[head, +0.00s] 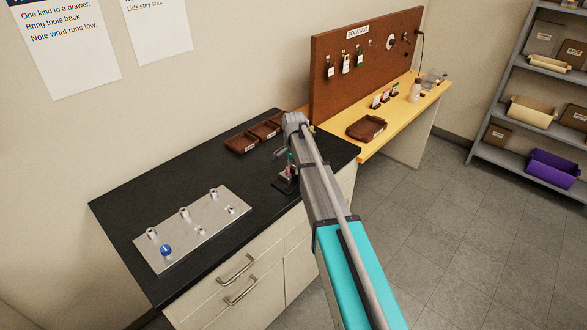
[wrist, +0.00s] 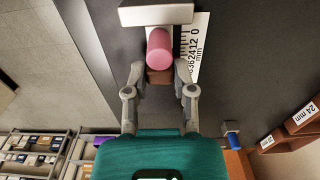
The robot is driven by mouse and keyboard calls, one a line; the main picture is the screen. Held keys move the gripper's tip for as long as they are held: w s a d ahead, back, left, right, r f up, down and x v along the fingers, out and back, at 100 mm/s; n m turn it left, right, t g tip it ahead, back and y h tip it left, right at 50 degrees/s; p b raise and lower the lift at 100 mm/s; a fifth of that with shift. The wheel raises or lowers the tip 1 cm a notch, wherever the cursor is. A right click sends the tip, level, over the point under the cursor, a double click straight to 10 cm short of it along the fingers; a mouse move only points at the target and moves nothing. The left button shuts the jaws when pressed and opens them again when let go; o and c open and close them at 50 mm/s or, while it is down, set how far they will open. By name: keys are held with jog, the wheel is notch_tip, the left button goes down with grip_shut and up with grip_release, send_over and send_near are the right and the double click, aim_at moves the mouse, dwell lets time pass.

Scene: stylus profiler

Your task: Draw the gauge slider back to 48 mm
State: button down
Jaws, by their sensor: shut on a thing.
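The gauge stands on the black worktop, with its dark base (head: 285,184) partly hidden by my arm in the head view. In the wrist view a pale bar (wrist: 156,13) crosses the top, with a pink cylinder (wrist: 159,48) below it. A brown block (wrist: 159,77) sits just under the cylinder. My gripper (wrist: 159,72) has one finger on each side of this slider part and is shut on it. The white scale strip (wrist: 201,45) lies to the right, marked in mm; 0, 12, 24 and 36 show. The slider's exact reading cannot be told.
A metal plate with several posts (head: 193,229) lies at the left of the worktop. Brown trays (head: 242,144) stand at its back. A yellow bench (head: 400,113) with a pegboard (head: 370,55) stands to the right. Bare black worktop lies between plate and gauge.

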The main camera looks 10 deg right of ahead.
aim_at(293, 168)
jog(key=shift+w+d, duration=0.85)
jog(key=shift+d, duration=0.25)
jog(key=shift+c, duration=2.3)
grip_release()
jog(key=shift+s+a, duration=0.1)
jog(key=shift+s, duration=0.05)
jog(key=shift+s+a, duration=0.8)
jog(key=shift+a, duration=0.25)
jog(key=shift+s+a+r+p, duration=0.1)
jog(key=shift+a+r+p, duration=0.1)
jog(key=shift+r+p, duration=0.1)
notch_tip(293, 168, up, 13)
jog(key=p, duration=1.4)
jog(key=s+f+n+b, duration=0.1)
jog(key=s+n, duration=0.2)
jog(key=s, duration=0.6)
jog(key=s+f+n+b, duration=0.1)
jog(key=s+n+b, duration=0.1)
jog(key=s, duration=0.6)
jog(key=s+f+n+b, duration=0.2)
jog(key=s+n, duration=0.3)
jog(key=s, duration=0.4)
jog(key=shift+s+d+f, duration=0.1)
jog(key=shift+s, duration=0.25)
